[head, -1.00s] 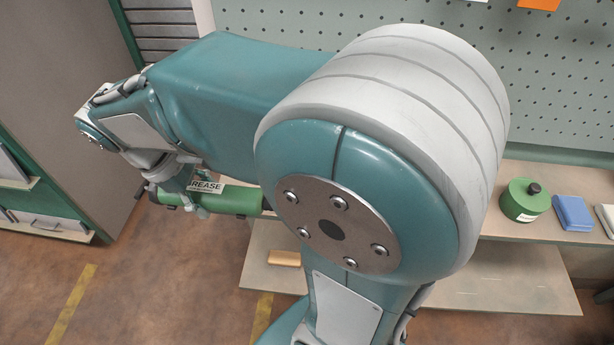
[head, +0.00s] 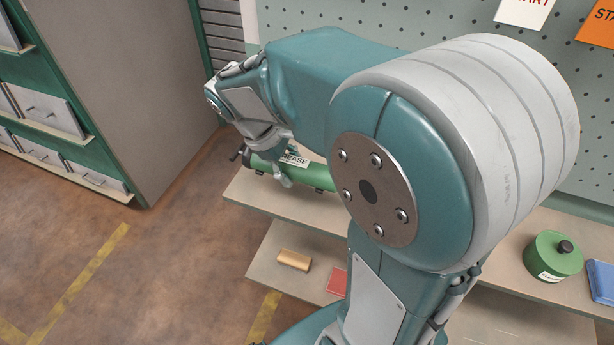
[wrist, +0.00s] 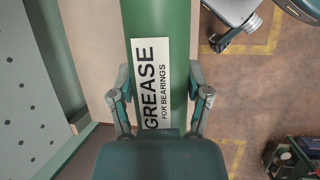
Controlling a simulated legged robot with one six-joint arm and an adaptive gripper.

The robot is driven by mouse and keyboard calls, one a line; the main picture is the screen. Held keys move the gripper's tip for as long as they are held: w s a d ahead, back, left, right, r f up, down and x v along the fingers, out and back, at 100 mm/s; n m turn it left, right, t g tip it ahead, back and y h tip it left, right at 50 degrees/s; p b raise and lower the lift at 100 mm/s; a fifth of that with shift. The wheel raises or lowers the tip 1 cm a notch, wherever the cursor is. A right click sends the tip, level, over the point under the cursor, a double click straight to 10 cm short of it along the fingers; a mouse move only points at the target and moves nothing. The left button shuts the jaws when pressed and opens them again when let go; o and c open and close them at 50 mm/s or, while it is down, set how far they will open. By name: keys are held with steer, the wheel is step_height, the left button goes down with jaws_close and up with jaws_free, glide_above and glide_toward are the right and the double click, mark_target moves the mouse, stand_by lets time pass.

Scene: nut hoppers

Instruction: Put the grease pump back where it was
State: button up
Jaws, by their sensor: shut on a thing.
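The grease pump is a green cylinder with a white label reading "GREASE FOR BEARINGS". In the wrist view the grease pump (wrist: 180,22) runs up the middle of the picture, and my gripper (wrist: 160,88) is shut around it, one finger on each side of the label. In the head view the grease pump (head: 318,177) is held level by my gripper (head: 272,160), in front of or over the left end of the upper shelf (head: 262,200). My arm hides its right end. I cannot tell whether it touches the shelf.
A green round can (head: 553,258) and a blue item (head: 602,283) stand on the upper shelf at right. A tan block (head: 294,259) and a red item (head: 337,281) lie on the lower shelf. A drawer cabinet (head: 45,110) stands at left. The floor between is clear.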

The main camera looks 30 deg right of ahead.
steer(key=d+f, duration=0.1)
steer(key=d, duration=0.1)
steer(key=w+d+f, duration=0.1)
steer(key=d+f, duration=0.1)
steer(key=w+d+f, duration=0.1)
steer(key=d+f, duration=0.1)
steer(key=shift+w, duration=0.1)
steer(key=shift+w+f, duration=0.25)
steer(key=shift+f, duration=0.25)
step_height(320, 180, down, 3)
steer(key=shift+w+f, duration=0.1)
steer(key=shift+d+f, duration=0.15)
steer(key=shift+d, duration=0.15)
steer(key=shift+f, duration=0.15)
steer(key=o, duration=1.4)
steer(key=shift+a+f, duration=0.1)
steer(key=shift+a, duration=0.05)
steer(key=shift+c, duration=0.2)
steer(key=shift+a, duration=0.1)
